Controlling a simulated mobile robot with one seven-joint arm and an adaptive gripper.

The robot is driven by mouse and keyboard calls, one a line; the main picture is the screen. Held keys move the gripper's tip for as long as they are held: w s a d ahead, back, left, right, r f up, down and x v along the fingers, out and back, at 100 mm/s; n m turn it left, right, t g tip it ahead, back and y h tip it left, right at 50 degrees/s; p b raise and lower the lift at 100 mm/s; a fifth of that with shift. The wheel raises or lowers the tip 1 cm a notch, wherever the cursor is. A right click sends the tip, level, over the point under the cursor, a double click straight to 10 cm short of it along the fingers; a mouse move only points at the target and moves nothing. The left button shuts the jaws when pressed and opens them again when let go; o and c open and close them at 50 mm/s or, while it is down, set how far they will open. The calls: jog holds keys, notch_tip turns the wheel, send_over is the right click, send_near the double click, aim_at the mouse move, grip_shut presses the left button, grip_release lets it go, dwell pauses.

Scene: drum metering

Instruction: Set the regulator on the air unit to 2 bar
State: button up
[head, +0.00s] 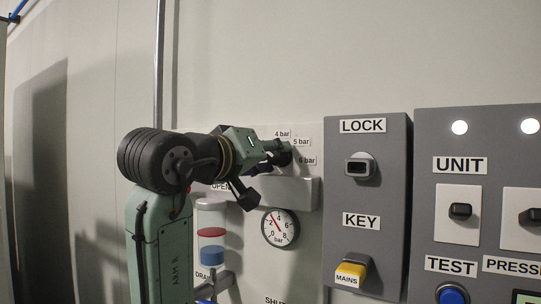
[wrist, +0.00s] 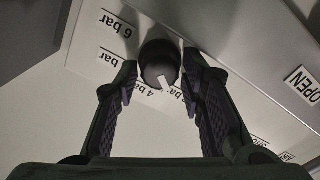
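The regulator knob (wrist: 160,60) is dark and round with a white pointer mark. In the wrist view the mark points down and slightly right, near the 4 bar label (wrist: 150,91) and a partly hidden label beside it. My gripper (wrist: 160,78) has its fingers apart, one on each side of the knob; I cannot tell whether they touch it. In the head view my gripper (head: 281,149) is at the air unit (head: 293,192), hiding much of the knob. The round gauge (head: 280,228) below has a red needle pointing up-left, between 2 and 4.
Right of the air unit stands a grey LOCK and KEY box (head: 367,210) with a yellow MAINS piece (head: 350,273). Further right is the UNIT panel (head: 480,130) with switches and a blue button (head: 452,294). A clear bowl (head: 211,232) hangs left of the gauge.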

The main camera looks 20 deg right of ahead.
jog(key=shift+o, duration=1)
